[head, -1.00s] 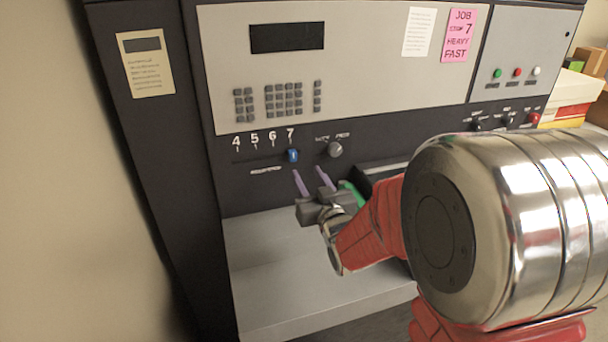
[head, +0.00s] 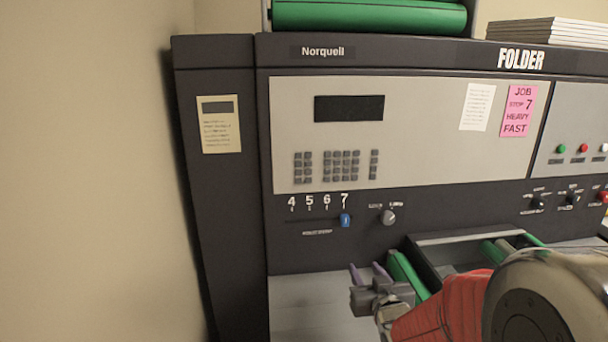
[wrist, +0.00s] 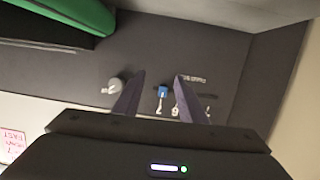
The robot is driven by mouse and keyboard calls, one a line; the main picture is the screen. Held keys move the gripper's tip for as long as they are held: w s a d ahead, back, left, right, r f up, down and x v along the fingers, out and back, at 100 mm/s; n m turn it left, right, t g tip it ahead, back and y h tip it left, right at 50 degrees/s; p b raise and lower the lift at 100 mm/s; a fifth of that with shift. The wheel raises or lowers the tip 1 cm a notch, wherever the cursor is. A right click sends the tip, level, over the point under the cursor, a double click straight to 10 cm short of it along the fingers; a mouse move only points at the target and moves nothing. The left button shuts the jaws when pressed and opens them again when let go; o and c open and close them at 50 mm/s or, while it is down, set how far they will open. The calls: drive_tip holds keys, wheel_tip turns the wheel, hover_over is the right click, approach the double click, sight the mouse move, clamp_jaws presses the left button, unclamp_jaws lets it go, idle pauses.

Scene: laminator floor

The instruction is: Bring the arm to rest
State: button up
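My arm, with red links and a shiny metal joint, reaches in from the lower right of the head view. My gripper (head: 367,269) is below the blue slider knob (head: 345,220) and apart from it. The knob stands under the 7 of the 4-to-7 scale. In the wrist view my gripper's two purple fingers (wrist: 158,76) are spread with nothing held between them. The blue knob (wrist: 163,91) shows beyond the gap. The grey round knob (head: 388,216) is to the right of the slider, and its pointer position is too small to read.
The dark folder machine (head: 400,58) fills the view ahead. Its open tray with green rollers (head: 408,274) lies just right of my gripper. A pink note (head: 519,110) reads JOB, STOP 7, HEAVY, FAST. A bare wall (head: 95,170) stands at the left.

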drive_tip(key=s+f+g, duration=0.1)
drive_tip(key=f, duration=0.1)
drive_tip(key=s+d+f+g, duration=0.1)
drive_tip(key=s+f+g, duration=0.1)
drive_tip(key=s+f+g+h, duration=0.1)
drive_tip(key=f, duration=0.1)
drive_tip(key=shift+s+d+f, duration=0.2)
drive_tip(key=shift+s+d, duration=0.05)
drive_tip(key=shift+s, duration=0.05)
drive_tip(key=s+g, duration=0.1)
drive_tip(key=s, duration=0.2)
drive_tip(key=s+g, duration=0.2)
drive_tip(key=s, duration=0.1)
drive_tip(key=s+g, duration=0.1)
drive_tip(key=s, duration=0.2)
drive_tip(key=shift+f+m+h, duration=0.3)
drive_tip(key=shift+m, duration=0.1)
drive_tip(key=s+a+r+g, duration=0.1)
drive_tip(key=s+a+r, duration=0.1)
drive_tip(key=s+r, duration=0.4)
drive_tip(key=s+a+r, duration=0.2)
drive_tip(key=s+r, duration=0.4)
drive_tip(key=s, duration=0.4)
drive_tip(key=shift+s+g+y, duration=0.35)
drive_tip(key=shift+g+y, duration=0.05)
drive_tip(key=shift+c, duration=0.2)
idle(2.1)
